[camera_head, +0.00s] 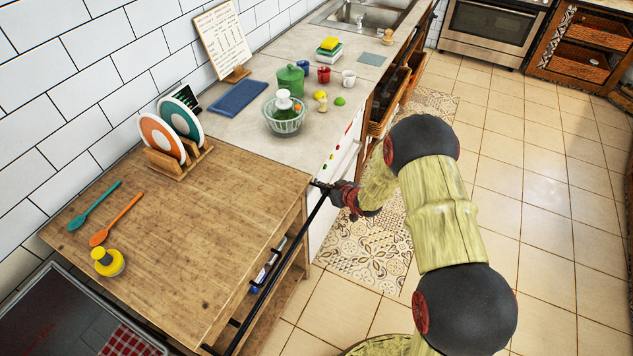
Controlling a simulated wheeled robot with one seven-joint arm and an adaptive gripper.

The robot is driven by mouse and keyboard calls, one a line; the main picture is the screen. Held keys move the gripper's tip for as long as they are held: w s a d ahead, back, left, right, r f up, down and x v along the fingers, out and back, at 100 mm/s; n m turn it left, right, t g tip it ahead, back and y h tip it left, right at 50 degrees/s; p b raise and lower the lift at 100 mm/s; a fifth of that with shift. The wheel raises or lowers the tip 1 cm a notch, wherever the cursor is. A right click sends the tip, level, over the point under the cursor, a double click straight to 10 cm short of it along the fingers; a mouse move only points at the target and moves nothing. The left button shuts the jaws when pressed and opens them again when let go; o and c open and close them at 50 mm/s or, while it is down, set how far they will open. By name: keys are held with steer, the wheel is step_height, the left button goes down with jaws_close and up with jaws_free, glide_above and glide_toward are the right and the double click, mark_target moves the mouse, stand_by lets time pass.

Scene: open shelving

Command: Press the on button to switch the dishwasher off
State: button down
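A white appliance front (320,228), which looks like the dishwasher, is set under the grey counter just beyond the wooden-topped unit. Small coloured buttons (336,147) run along its upper edge; they are too small to tell which is the on button. My gripper (321,185) points left at the near end of this front, by the corner of the wooden top and the end of a black rail. I cannot tell whether it touches the rail or the front. Its fingers are small and dark, and their opening is unclear. My gripper and forearm hide part of the front.
The black rail (276,276) runs along the front of the wooden top (195,240). A glass bowl (284,122) with a bottle, a green pot (290,79) and cups stand on the counter (262,155). Wooden drawers (394,92) lie farther along. The tiled floor (545,200) at right is clear.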

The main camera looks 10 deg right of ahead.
steer(key=shift+w+d+r, duration=0.1)
steer(key=shift+w+r, duration=0.35)
steer(key=shift+r, duration=0.25)
steer(key=s+d, duration=0.2)
steer(key=s+d+f+p, duration=0.1)
steer(key=d, duration=0.1)
steer(key=shift+s+d, duration=0.1)
steer(key=shift+s, duration=0.3)
steer(key=shift+f, duration=0.1)
